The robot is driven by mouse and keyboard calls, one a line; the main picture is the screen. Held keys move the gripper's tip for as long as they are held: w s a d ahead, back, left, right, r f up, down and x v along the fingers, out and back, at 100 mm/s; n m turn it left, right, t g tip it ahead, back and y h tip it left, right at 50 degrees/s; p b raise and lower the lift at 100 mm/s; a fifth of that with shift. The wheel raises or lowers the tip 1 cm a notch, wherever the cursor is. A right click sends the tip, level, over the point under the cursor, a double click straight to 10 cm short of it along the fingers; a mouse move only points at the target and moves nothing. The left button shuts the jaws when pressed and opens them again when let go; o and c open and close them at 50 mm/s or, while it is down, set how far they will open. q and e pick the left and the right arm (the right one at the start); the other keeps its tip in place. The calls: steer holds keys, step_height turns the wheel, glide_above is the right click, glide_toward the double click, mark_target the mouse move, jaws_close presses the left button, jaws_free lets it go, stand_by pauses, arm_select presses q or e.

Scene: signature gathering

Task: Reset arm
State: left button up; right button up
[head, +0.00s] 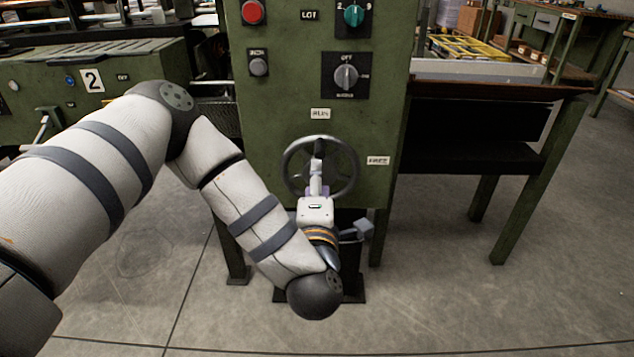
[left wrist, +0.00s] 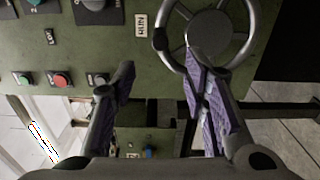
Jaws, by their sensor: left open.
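My left arm (head: 255,215) comes in from the left and bends down in front of a green machine cabinet (head: 290,115). My left gripper (head: 317,170) is in front of a dark metal handwheel (head: 287,165) on the cabinet front. In the left wrist view the gripper (left wrist: 160,75) is open, with purple pads on its fingers and nothing between the tips. One finger overlaps the lower part of the handwheel (left wrist: 207,35) in that view; I cannot tell whether it touches. My right gripper is not in view.
A red button (head: 252,11), a green knob (head: 354,15), a grey button (head: 258,67) and a grey selector (head: 346,76) sit above the wheel. A green-legged table (head: 536,185) stands to the right. Open floor (head: 480,310) lies at front right.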

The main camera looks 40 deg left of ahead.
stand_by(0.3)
arm_select(q)
steer(key=s+d+f+m+g+h+p, duration=0.3)
steer(key=s+d+f+m+h+p, duration=0.2)
steer(key=s+d+f+m+h, duration=0.5)
steer(key=s+d+f+m+g+h+p, duration=0.1)
steer(key=s+d+f+m+g, duration=0.2)
steer(key=s, duration=0.4)
steer(key=s+f+m+g+p, duration=0.2)
steer(key=s+f+m+g, duration=0.25)
steer(key=s, duration=0.25)
steer(key=s+a+r+m+g+p, duration=0.1)
steer(key=s+m+g, duration=0.1)
steer(key=s, duration=0.5)
steer(key=s+a+r+m+g+p, duration=0.1)
steer(key=s+a+m+g, duration=0.1)
steer(key=s, duration=0.5)
steer(key=s+a+r+m+g+y+p, duration=0.1)
steer(key=s+a+m+g, duration=0.1)
steer(key=s, duration=0.5)
steer(key=shift+s+a+r+m+g, duration=0.15)
steer(key=shift+s+r+m+g, duration=0.2)
steer(key=shift+m+g, duration=0.25)
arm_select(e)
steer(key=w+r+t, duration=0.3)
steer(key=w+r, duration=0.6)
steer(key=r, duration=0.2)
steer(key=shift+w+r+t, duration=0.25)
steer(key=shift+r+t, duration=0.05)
